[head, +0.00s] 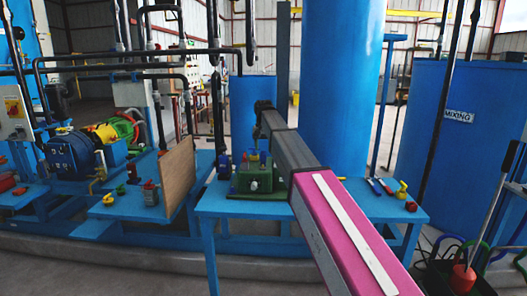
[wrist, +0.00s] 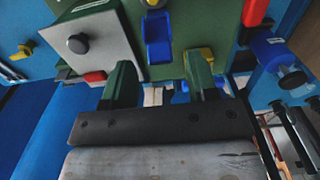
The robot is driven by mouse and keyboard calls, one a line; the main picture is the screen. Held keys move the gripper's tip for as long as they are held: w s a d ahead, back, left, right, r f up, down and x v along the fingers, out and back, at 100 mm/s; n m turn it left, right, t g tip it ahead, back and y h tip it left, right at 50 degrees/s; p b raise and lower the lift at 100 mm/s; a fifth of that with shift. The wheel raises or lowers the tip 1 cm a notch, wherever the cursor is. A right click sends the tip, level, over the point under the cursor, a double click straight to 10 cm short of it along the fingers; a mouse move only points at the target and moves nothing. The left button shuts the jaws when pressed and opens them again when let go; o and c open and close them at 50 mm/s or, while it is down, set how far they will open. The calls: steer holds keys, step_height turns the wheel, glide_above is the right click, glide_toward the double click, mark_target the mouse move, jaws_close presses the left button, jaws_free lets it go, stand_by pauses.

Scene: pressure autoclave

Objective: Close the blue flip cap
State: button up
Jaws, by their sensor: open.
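The blue flip cap (wrist: 158,30) is on the face of a green box (wrist: 135,20) in the wrist view. Its lower part appears to stick out from the face, but its exact angle is hard to tell. My gripper (wrist: 160,78) is open, with one green finger on each side, below the cap in the picture and apart from it. Nothing shows between the fingers. In the head view the green box (head: 254,180) stands on a blue table, with my gripper (head: 258,143) above it. The cap is too small to make out there.
The wrist view shows a grey plate with a black knob (wrist: 78,43), a red block (wrist: 94,77), a yellow part (wrist: 199,54) and a blue cylinder with a black knob (wrist: 270,50) nearby. A brown board (head: 177,178) stands left of the blue table (head: 235,202) in the head view.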

steer(key=shift+f, duration=1)
steer(key=c, duration=0.9)
steer(key=shift+c, duration=0.2)
steer(key=shift+s, duration=0.15)
